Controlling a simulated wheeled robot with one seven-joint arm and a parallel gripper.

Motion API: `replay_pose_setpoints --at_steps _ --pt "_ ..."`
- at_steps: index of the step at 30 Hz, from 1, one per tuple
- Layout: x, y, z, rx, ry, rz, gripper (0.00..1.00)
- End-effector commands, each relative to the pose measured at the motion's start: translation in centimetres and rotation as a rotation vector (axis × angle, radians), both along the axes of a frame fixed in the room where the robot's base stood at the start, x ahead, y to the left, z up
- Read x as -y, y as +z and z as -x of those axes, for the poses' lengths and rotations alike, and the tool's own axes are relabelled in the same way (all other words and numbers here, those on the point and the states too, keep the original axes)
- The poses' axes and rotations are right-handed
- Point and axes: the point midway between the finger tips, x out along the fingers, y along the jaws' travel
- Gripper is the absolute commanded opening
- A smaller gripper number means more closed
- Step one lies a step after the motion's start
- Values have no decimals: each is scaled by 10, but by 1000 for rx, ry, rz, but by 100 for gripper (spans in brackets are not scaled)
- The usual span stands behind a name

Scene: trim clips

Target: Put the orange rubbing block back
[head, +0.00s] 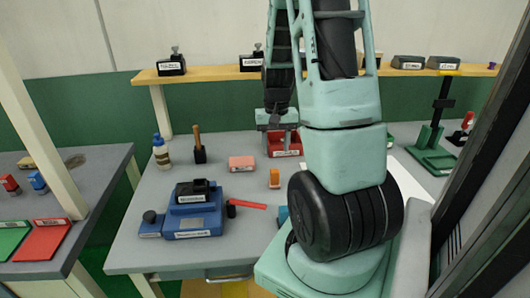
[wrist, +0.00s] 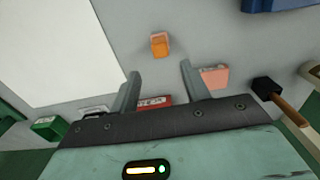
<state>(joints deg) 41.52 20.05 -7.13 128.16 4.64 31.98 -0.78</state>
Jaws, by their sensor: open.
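The orange rubbing block (head: 274,178) stands upright on the grey bench, in front of the red tray. It also shows in the wrist view (wrist: 160,46), just beyond my fingertips and roughly centred between them. My gripper (head: 278,129) is open and empty above the back of the bench, over the red tray (head: 286,146). In the wrist view its two fingers (wrist: 160,69) are spread apart, with the red tray (wrist: 153,101) partly hidden behind its body. A pink block (head: 242,163) lies left of the orange block. What is inside the red tray is unclear.
A blue device (head: 195,222) with a red-handled tool (head: 248,204) beside it stands at the front left. A white sheet (wrist: 60,45) lies beside the orange block.

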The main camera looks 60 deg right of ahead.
Motion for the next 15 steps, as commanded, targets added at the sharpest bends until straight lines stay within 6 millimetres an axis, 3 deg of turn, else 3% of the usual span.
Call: replay_pose_setpoints --at_steps 5,8,11,14,15 --pt "-1 3 0 -1 2 -1 47" --pt "-13 5 -9 5 38 -4 47" --pt "-53 13 -34 18 153 -14 47" --pt "-124 24 -61 36 347 -30 47" --pt "-157 29 -68 42 438 -37 47"
